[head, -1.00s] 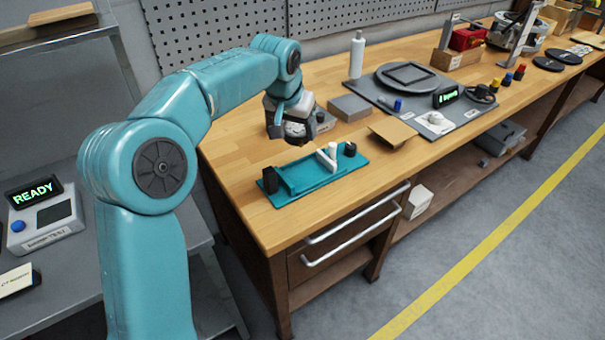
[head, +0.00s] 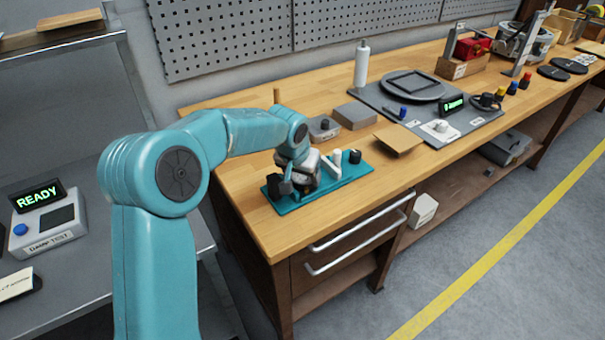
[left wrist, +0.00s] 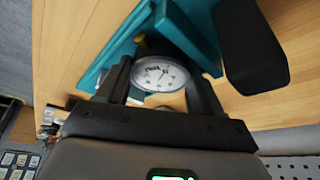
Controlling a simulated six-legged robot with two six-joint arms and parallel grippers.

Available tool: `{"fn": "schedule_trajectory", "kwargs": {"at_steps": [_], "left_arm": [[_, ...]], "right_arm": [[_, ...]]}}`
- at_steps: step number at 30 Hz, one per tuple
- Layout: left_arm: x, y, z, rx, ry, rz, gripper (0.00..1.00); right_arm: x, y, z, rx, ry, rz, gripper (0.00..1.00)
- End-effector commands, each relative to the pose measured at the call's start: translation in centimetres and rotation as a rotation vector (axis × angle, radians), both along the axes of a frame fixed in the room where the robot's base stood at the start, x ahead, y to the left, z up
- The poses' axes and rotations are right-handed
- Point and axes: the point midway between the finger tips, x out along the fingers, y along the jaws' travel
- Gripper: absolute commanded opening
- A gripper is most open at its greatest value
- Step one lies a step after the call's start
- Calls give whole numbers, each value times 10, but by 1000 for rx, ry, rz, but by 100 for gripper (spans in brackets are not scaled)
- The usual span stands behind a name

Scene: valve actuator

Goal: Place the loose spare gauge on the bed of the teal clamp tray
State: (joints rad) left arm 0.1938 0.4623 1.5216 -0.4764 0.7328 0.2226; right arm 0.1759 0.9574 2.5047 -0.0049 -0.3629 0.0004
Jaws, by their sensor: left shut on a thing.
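The teal clamp tray (head: 345,181) lies on the wooden bench near its front left edge. A white lever and dark end blocks stand on it. My left gripper (head: 299,188) is over the left part of the tray in the head view. In the left wrist view the spare gauge (left wrist: 160,74), with a round white dial, sits between the two dark fingers of my left gripper (left wrist: 163,85), which are shut on it. The tray (left wrist: 180,30) shows behind the gauge there. I cannot tell whether the gauge touches the bed. My right gripper is not in view.
A small grey box with a knob (head: 323,128) and a grey block (head: 356,116) stand behind the tray. A tan angled plate (head: 398,139) is to its right. A white bottle (head: 362,64) stands farther back. The bench front edge is close to the tray.

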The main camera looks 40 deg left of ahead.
Motion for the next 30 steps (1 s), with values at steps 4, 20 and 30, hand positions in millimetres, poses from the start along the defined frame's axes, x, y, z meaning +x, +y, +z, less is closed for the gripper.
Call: {"fn": "schedule_trajectory", "kwargs": {"at_steps": [4, 20, 30], "left_arm": [[0, 0, -4, 0, 0, 0, 70], [-8, -2, 23, 1, -5, -1, 77], [-36, -8, 92, 1, -4, -1, 77]], "right_arm": [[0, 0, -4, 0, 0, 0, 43], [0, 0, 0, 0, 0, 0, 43], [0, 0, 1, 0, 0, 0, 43]]}}
